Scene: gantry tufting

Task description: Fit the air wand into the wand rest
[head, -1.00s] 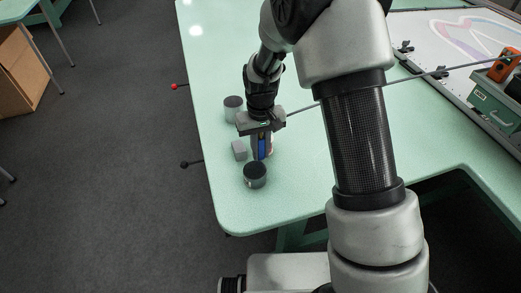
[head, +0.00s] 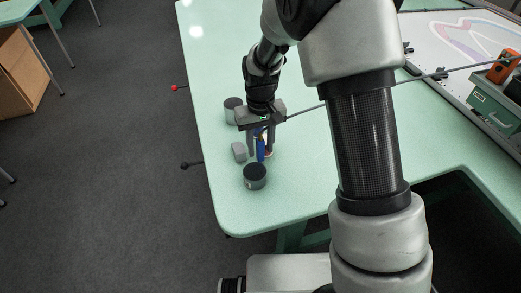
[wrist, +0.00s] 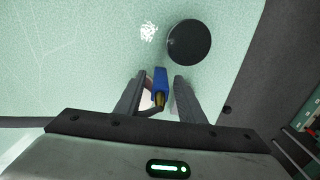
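A blue piece with a brass-coloured end, which looks like the air wand (head: 261,150), stands between the fingers of my gripper (head: 262,154). In the wrist view the blue piece (wrist: 160,83) sits between the two dark fingers (wrist: 160,88), with a narrow gap at the right finger. The fingers look apart, not closed on it. Pale parts show between the fingers below it, partly hidden. A small grey block (head: 239,151) lies just left of the fingers in the head view. I cannot tell which object is the wand rest.
A dark-topped cylinder (head: 255,177) stands close in front of the gripper; its black top (wrist: 189,42) shows in the wrist view. Another grey cylinder (head: 232,110) stands behind. White scraps (wrist: 148,32) lie on the green table (head: 300,195). A grey rod (head: 440,74) crosses right.

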